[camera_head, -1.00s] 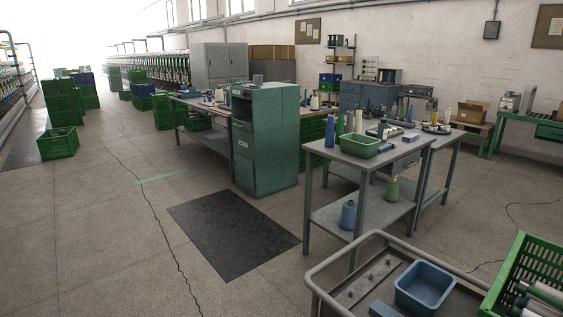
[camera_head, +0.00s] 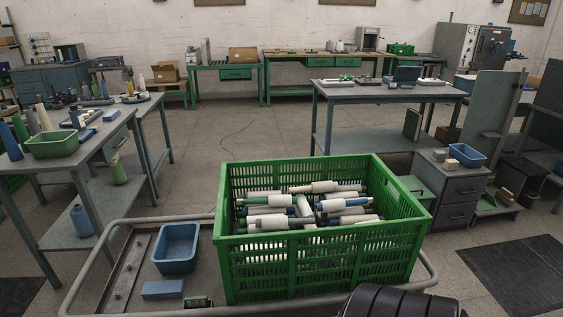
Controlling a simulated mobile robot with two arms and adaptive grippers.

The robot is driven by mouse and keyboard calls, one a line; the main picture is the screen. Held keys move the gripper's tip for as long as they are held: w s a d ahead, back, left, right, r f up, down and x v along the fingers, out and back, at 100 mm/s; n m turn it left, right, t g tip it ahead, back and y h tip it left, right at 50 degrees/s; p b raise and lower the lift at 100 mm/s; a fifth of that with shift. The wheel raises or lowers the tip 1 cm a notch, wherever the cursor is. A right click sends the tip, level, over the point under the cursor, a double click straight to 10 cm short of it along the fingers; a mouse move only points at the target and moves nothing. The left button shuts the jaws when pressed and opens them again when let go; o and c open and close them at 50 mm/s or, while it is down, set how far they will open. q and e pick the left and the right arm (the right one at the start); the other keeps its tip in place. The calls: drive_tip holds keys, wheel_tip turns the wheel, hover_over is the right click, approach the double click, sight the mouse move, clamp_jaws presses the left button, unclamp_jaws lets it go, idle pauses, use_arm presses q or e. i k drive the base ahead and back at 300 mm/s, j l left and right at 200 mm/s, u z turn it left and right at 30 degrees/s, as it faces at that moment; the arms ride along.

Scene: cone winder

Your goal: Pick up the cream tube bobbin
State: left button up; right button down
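A tall cream tube (camera_head: 43,117) stands upright on the left worktable (camera_head: 88,140), behind a green tub and beside blue and green tubes. A second cream upright piece (camera_head: 142,83) stands farther back near that table's far end. The green slatted crate (camera_head: 317,263) in front of me holds several bobbins with white to cream windings (camera_head: 268,222), lying on their sides in a jumble. I cannot tell which of these is the cream tube bobbin.
The crate sits on a railed cart (camera_head: 130,233) with a blue bin (camera_head: 177,247) and a blue block (camera_head: 162,289). A grey table (camera_head: 330,92) stands behind the crate, with a drawer cabinet (camera_head: 455,193) to its right. The floor (camera_head: 240,125) between the tables is open.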

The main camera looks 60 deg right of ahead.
sight(325, 185)
drive_tip(key=z, duration=2.15)
